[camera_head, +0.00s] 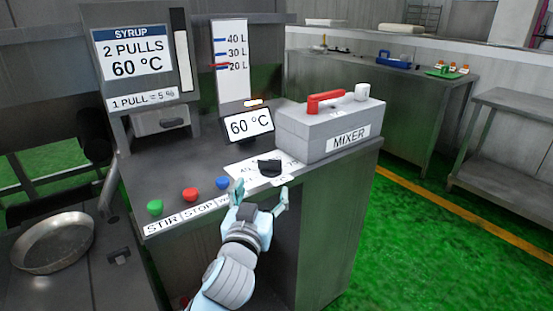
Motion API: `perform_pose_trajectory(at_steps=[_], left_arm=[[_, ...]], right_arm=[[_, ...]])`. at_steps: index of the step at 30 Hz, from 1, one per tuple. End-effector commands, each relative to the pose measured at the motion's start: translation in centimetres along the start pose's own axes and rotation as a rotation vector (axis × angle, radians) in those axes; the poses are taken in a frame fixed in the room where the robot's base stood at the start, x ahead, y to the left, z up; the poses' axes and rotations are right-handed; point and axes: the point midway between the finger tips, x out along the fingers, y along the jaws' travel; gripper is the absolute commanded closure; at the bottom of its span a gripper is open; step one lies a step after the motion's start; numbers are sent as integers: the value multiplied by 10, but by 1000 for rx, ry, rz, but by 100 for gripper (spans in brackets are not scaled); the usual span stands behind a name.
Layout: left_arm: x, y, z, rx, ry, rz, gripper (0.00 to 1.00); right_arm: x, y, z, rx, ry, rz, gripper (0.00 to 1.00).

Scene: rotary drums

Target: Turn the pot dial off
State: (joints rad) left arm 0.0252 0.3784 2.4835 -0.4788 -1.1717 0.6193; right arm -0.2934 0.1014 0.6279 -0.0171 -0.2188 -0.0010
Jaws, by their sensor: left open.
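A black dial (269,166) sits on a white scale plate (242,170) with partly visible numbers, on the grey machine top in front of the mixer box. Which mark the dial points to is too small to tell. My left gripper (261,193) is open, its two light-blue fingers spread apart, just in front of the dial at the counter's front edge. I see nothing between the fingers, and cannot tell whether they touch the plate. A small screen (249,125) behind the dial reads 60 °C. My right gripper is not in view.
Green (155,207), red (190,195) and blue (222,183) buttons line the front edge left of the gripper. The mixer box (325,130) with a red lever (325,102) stands behind right. A metal pan (53,242) lies at far left.

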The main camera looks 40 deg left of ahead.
Motion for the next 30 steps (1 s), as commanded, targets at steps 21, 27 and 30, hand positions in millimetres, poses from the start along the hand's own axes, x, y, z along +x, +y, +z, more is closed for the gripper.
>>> perform_pose_trajectory(at_steps=[21, 27, 30], left_arm=[[134, -3, 1, 0, 0, -4, 28], [139, -2, 0, 1, 0, -2, 28], [139, -2, 0, 1, 0, -3, 28]], right_arm=[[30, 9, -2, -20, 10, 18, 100], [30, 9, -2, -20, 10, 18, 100], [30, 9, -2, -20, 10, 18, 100]])
